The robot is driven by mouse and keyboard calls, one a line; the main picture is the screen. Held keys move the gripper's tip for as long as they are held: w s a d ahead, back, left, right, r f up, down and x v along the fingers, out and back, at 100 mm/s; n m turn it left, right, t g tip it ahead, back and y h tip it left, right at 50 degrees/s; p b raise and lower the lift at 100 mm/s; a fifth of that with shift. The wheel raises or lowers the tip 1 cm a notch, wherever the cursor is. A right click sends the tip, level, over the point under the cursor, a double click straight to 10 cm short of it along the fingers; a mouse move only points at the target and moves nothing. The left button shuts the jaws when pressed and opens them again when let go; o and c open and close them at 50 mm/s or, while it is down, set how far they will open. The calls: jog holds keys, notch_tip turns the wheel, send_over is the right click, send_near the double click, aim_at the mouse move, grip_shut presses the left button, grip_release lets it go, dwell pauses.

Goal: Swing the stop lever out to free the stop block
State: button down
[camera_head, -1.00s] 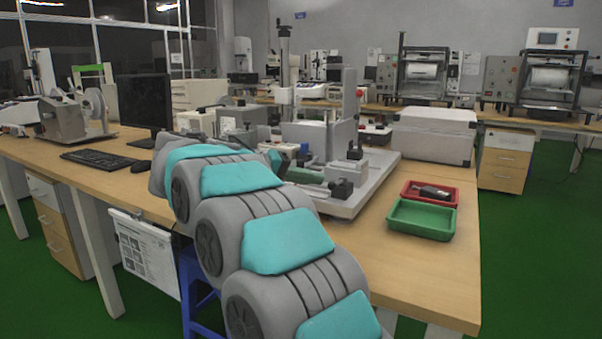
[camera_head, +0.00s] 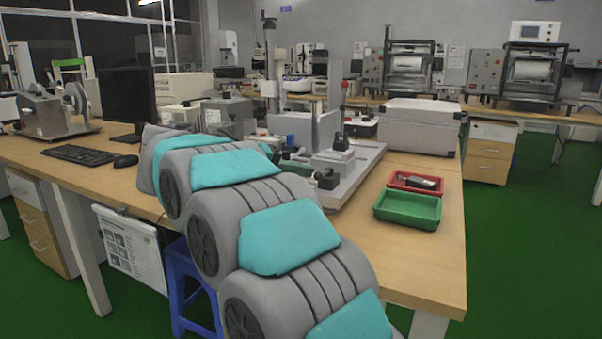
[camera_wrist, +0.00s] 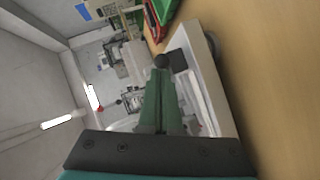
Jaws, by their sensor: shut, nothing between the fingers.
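The test fixture (camera_head: 362,172) stands on the wooden table, a grey baseplate with black and grey blocks. A dark block with a round knob (camera_head: 327,179) sits at its near edge, beside my arm. In the wrist view a round dark knob (camera_wrist: 163,61) and a black block (camera_wrist: 179,60) lie just past the tips of my green gripper (camera_wrist: 158,72). Its fingers are together and empty. I cannot tell whether they touch the knob. In the head view my arm hides most of the gripper. I cannot make out for certain which part is the stop lever or the stop block.
A green tray (camera_head: 408,222) and a red tray (camera_head: 394,182) holding a dark tool sit right of the fixture. A grey case (camera_head: 420,141) stands behind. A monitor (camera_head: 127,97) and keyboard (camera_head: 78,155) are at left. The table's front right is clear.

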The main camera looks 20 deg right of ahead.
aim_at(317, 174)
jog(key=shift+s+d+n+t+b, duration=0.2)
jog(key=shift+s+n+t+b, duration=0.1)
jog(key=shift+s+b, duration=0.05)
jog(key=shift+s+d+f+n+t+y+b, duration=0.1)
jog(key=shift+s+d+n+t+y+b, duration=0.1)
jog(key=shift+s+n+t+b, duration=0.25)
jog(key=shift+s+d+n+t+y+b, duration=0.1)
jog(key=shift+s+d+n+t+b, duration=0.25)
jog(key=shift+t, duration=0.3)
jog(key=shift+s+d+n+t+y+b, duration=0.25)
jog(key=shift+s+n+t+y+b, duration=0.2)
jog(key=shift+n+t, duration=0.3)
jog(key=s+d+n+t+y+p, duration=0.2)
jog(key=d+n+t+y, duration=0.3)
jog(key=d, duration=0.4)
jog(key=shift+s+n+t, duration=0.35)
jog(key=shift+s+n, duration=0.1)
jog(key=shift+n, duration=0.1)
jog(key=shift+d, duration=0.15)
